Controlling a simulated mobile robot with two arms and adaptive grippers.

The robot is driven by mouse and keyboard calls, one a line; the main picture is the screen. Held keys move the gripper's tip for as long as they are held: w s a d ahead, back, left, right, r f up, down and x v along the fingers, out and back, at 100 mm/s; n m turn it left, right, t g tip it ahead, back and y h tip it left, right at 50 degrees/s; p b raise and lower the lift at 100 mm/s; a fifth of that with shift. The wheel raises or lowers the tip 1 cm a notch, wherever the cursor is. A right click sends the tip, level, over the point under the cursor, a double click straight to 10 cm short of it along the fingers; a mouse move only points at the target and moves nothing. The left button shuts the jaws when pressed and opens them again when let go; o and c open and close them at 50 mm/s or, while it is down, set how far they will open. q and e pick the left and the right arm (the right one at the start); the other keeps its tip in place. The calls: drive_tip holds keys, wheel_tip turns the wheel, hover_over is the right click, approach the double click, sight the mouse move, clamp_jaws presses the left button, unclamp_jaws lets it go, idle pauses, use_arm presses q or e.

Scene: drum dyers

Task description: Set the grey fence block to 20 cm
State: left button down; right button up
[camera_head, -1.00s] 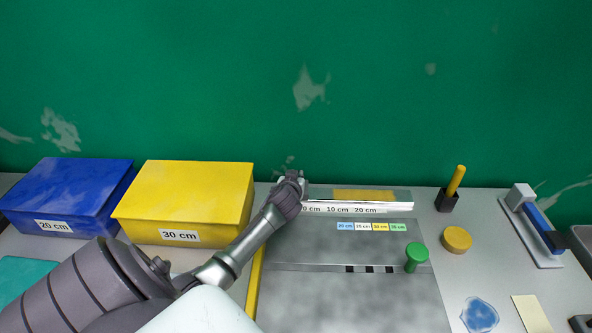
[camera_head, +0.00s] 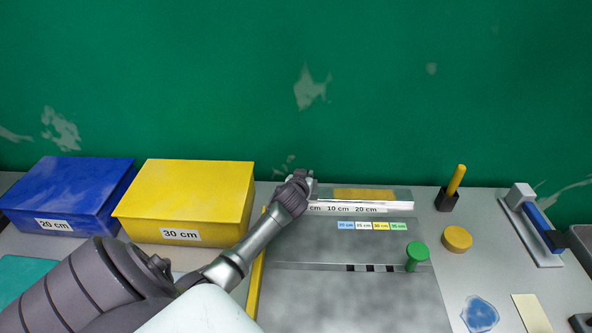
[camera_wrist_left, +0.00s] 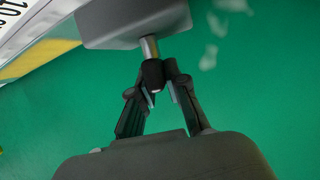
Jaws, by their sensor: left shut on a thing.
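The grey fence block (camera_wrist_left: 135,20) shows at the top of the left wrist view, with a metal stem and a dark knob (camera_wrist_left: 152,76) standing out from it. My left gripper (camera_wrist_left: 157,84) is shut on that knob. In the head view my left gripper (camera_head: 307,182) is at the left part of the white scale strip (camera_head: 345,208), left of its 10 cm and 20 cm marks. The gripper hides most of the block there, so its exact reading cannot be told. My right gripper is not in view.
Left stand a blue box (camera_head: 70,190) marked 20 cm and a yellow box (camera_head: 185,195) marked 30 cm. A green knob (camera_head: 416,255) stands on the grey plate, and a yellow disc (camera_head: 456,239) lies right of it. The green wall (camera_head: 380,90) is close behind.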

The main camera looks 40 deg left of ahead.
use_arm(q)
drive_tip(key=w+d, duration=0.1)
drive_tip(key=w+d+b, duration=0.1)
drive_tip(key=d, duration=0.1)
drive_tip(key=w+d+b, duration=0.1)
drive_tip(key=w+d, duration=0.1)
drive_tip(key=shift+w+d+f, duration=0.1)
drive_tip(key=shift+d+f, duration=0.05)
drive_tip(key=shift+f, duration=0.1)
drive_tip(key=shift+w+d+r, duration=0.1)
drive_tip(key=shift+w+d, duration=0.15)
drive_tip(key=c, duration=1.2)
unclamp_jaws()
drive_tip(key=shift+o, duration=0.2)
drive_tip(key=shift+s+r, duration=0.1)
drive_tip(key=shift+r, duration=0.05)
drive_tip(key=v, duration=1.1)
drive_tip(key=shift+s+r, duration=0.15)
drive_tip(key=shift+s, duration=0.25)
